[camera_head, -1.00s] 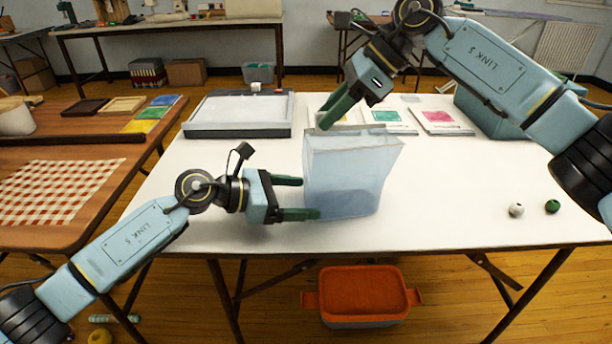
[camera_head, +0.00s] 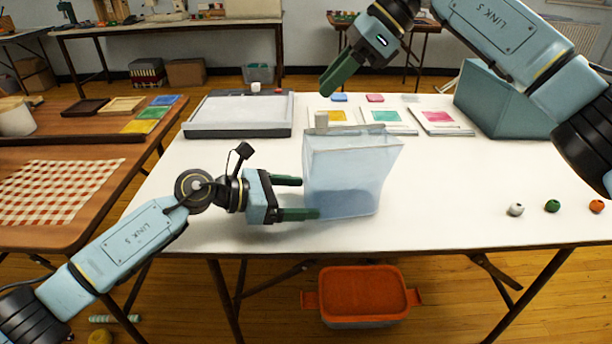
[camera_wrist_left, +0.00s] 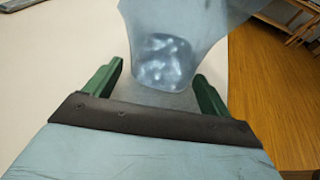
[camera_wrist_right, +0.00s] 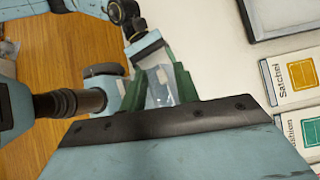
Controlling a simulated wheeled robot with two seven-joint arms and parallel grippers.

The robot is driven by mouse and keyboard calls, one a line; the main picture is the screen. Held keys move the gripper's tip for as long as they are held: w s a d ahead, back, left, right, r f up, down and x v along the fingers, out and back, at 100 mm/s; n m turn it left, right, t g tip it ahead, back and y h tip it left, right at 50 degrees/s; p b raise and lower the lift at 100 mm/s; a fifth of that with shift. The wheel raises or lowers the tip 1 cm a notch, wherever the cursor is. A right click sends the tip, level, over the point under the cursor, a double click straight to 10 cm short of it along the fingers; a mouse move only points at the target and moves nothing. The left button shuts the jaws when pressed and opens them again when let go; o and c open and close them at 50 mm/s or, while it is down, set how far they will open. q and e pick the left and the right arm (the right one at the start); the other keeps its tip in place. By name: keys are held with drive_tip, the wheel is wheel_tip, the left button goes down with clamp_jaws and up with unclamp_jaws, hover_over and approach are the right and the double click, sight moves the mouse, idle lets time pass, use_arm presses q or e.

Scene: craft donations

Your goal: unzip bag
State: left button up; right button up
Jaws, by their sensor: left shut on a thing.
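A pale blue see-through bag (camera_head: 350,180) stands upright on the white table, with bluish contents low inside. A small pale block, perhaps the zip pull (camera_head: 321,120), shows at the left end of its top edge. I cannot tell whether the zip is open. My left gripper (camera_head: 302,197) is shut on the bag's left side; the bag (camera_wrist_left: 165,60) also shows between its fingers in the left wrist view. My right gripper (camera_head: 328,88) is above and behind the bag's top, apart from it. Its fingers are parted and empty in the right wrist view (camera_wrist_right: 160,85).
White, green and orange beads (camera_head: 552,206) lie at the front right. Several cards (camera_head: 392,122) lie behind the bag, with a teal box (camera_head: 500,105) at back right. A grey-framed tray (camera_head: 240,116) is at back left. An orange-lidded bin (camera_head: 362,292) stands beneath the table.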

drive_tip(key=shift+r, duration=0.7)
use_arm(q)
drive_tip(key=o, duration=0.7)
drive_tip(key=shift+c, duration=0.2)
